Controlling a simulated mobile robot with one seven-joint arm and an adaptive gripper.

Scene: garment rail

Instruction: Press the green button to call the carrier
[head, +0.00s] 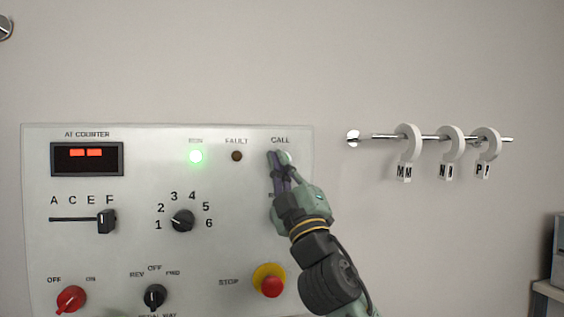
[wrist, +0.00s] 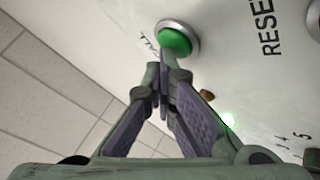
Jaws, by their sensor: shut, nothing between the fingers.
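The green button (wrist: 174,40) sits in a silver ring on the panel in the wrist view, beside the CALL lettering. In the head view only a small part of the green button (head: 286,156) shows below the CALL label, mostly behind my gripper. My gripper (head: 277,156) is shut and empty, its fingertips at the button.
The white control panel (head: 130,255) also has a lit green RUN lamp (head: 195,156), a dark FAULT lamp (head: 237,156), a rotary dial (head: 183,220), a slider (head: 106,221) and a red STOP button (head: 271,286). A rail (head: 375,136) with white lettered hooks is at right.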

